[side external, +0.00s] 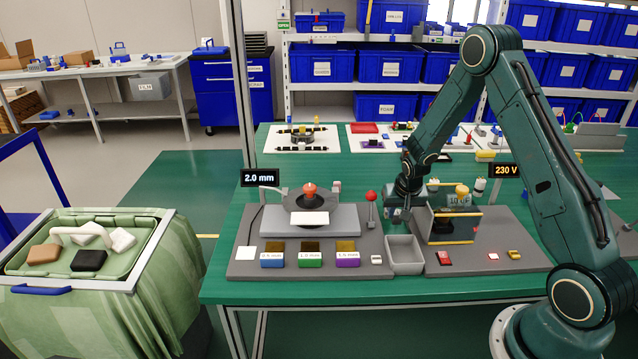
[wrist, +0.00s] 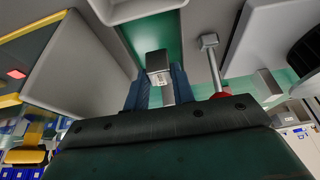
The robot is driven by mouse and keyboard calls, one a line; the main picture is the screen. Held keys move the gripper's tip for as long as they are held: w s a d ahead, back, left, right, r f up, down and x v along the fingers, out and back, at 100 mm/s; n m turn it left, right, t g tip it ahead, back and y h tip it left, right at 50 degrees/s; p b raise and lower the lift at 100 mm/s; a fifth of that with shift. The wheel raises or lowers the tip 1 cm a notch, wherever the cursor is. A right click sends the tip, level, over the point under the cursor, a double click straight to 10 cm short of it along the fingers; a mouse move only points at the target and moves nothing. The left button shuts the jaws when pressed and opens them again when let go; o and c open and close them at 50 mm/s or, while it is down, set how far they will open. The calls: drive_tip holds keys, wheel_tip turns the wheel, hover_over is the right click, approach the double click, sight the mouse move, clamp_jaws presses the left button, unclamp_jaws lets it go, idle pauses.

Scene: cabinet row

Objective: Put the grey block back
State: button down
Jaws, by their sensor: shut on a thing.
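My gripper (wrist: 160,88) shows in the wrist view with its two blue-grey fingers closed on a small grey block (wrist: 158,62). The block sticks out past the fingertips, with green table surface behind it. In the side view my gripper (side external: 400,208) hangs low between the red-knobbed lever (side external: 371,197) and the dark upright panel of the right-hand station, behind the grey open bin (side external: 404,255). The block cannot be made out clearly in the side view.
The left station (side external: 310,245) carries a round dark fixture and blue, green and purple blocks in front. The right station (side external: 480,255) has yellow bars and small red parts. In the wrist view the lever (wrist: 209,45) stands close beside the fingers.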

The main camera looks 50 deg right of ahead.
sight(398, 219)
drive_tip(key=shift+f, duration=0.2)
drive_tip(key=shift+f, duration=1.9)
drive_tip(key=shift+f, duration=0.1)
drive_tip(key=c, duration=1.5)
unclamp_jaws()
drive_tip(key=shift+o, duration=0.2)
drive_tip(key=v, duration=1.2)
drive_tip(key=shift+r, duration=0.2)
